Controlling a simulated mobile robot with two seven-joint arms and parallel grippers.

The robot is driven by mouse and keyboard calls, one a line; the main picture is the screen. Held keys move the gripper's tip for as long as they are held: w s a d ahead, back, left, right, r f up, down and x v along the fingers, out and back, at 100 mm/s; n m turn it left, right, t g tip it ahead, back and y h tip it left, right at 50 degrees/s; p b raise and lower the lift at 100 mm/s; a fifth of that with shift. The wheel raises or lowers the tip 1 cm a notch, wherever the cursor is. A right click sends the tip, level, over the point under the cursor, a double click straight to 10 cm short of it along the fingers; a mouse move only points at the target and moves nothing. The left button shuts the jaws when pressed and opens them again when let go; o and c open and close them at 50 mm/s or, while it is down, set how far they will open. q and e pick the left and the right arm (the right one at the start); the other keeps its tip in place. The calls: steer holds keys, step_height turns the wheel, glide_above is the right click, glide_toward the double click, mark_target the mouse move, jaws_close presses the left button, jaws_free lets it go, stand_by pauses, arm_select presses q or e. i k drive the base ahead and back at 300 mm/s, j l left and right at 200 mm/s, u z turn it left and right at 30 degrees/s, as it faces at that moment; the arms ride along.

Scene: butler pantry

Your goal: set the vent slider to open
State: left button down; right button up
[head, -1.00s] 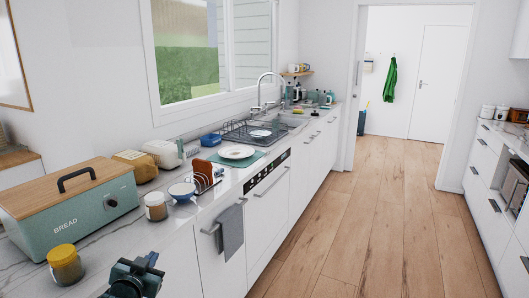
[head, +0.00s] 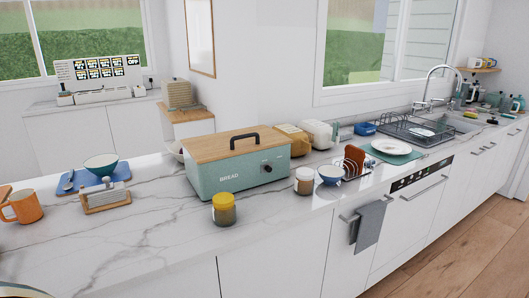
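No part that I can clearly tell is a vent slider shows. The green bread bin (head: 225,174) stands on the marble counter with its wooden lid closed. Its front has a round dark knob (head: 266,168) and a small dark mark near the right end, too small to make out. Neither gripper can be made out. A dark edge shows at the bottom left corner, too cut off to identify.
A blue tray (head: 118,172) with a bowl and an orange mug (head: 24,207) are at the left. The counter's front middle (head: 150,235) is clear.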

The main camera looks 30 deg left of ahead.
mark_target(266, 167)
steer(key=u, duration=1.15)
